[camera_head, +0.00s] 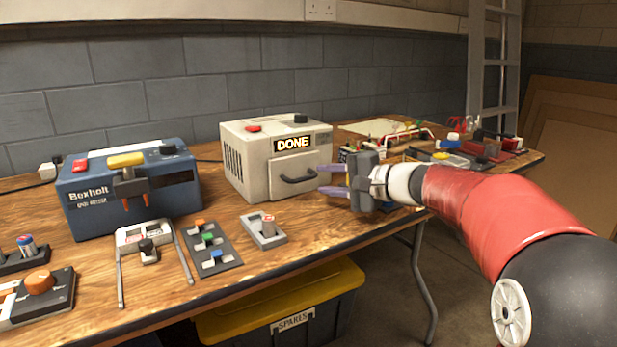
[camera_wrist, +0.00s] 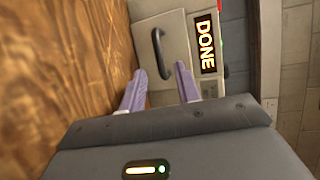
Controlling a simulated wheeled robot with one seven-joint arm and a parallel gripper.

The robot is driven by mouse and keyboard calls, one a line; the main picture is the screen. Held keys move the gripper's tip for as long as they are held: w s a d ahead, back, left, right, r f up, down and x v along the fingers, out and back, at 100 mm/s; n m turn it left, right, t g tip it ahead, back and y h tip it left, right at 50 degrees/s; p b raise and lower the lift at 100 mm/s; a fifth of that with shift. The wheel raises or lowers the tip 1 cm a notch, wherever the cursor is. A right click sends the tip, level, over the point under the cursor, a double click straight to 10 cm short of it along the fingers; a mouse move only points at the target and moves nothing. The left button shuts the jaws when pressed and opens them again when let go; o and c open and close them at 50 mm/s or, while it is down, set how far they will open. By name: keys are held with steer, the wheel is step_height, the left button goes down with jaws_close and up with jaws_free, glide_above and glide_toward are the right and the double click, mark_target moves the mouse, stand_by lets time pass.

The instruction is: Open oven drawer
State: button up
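The oven is a cream box (camera_head: 246,165) on the wooden table, with a lit "DONE" display (camera_head: 293,143) on its front. Its drawer (camera_head: 301,172) looks shut and has a dark bar handle (camera_head: 299,178). In the wrist view the handle (camera_wrist: 160,53) stands just beyond my fingertips. My gripper (camera_head: 325,180) has two purple fingers spread apart, pointing at the oven front from the right. The wrist view shows the fingers (camera_wrist: 157,72) with a gap between them and nothing held. The fingertips look apart from the handle; the exact distance is hard to tell.
A blue Bexholt machine (camera_head: 130,190) stands left of the oven. A grey block (camera_head: 264,230), a switch panel (camera_head: 212,250) and a metal frame (camera_head: 148,245) lie in front. Cluttered small devices (camera_head: 470,150) lie behind my arm. A yellow-lidded bin (camera_head: 285,300) sits below the table edge.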

mark_target(309, 178)
steer(key=shift+x, duration=2.25)
steer(key=shift+c, duration=0.4)
jaws_close()
